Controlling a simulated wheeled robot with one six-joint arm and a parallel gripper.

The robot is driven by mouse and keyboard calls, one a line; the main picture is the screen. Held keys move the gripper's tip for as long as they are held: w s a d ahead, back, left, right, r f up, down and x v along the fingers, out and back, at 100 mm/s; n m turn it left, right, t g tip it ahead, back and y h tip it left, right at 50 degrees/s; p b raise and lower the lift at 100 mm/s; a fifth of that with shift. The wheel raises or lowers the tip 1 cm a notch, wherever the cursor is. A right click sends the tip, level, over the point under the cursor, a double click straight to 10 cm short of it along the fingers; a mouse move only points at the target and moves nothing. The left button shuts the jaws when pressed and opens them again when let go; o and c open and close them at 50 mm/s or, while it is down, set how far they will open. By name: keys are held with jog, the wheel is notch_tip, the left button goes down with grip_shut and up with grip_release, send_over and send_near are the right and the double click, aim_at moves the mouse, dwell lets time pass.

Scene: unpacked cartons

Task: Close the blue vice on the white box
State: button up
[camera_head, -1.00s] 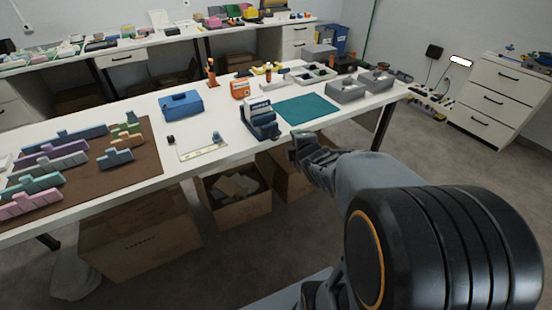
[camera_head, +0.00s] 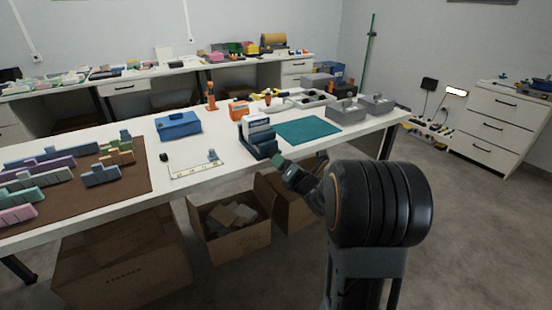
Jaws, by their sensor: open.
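The blue vice (camera_head: 262,148) stands near the front edge of the white table. The white box (camera_head: 256,123) sits upright in it, between its dark blue parts; whether the jaws touch the box is too small to tell. My gripper (camera_head: 279,162) is just in front of and to the right of the vice, near the table's front edge, with a green patch at its tip. It is open and holds nothing that I can see. Its fingers are small and partly hidden by my arm.
A ruler (camera_head: 197,169) lies left. Open cartons (camera_head: 232,240) are below the table.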

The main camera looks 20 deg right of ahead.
aim_at(273, 153)
jog(key=shift+w+a, duration=0.15)
jog(key=shift+w, duration=1.25)
jog(key=shift+w+a, duration=0.15)
jog(key=shift+w, duration=1.25)
jog(key=c, duration=0.9)
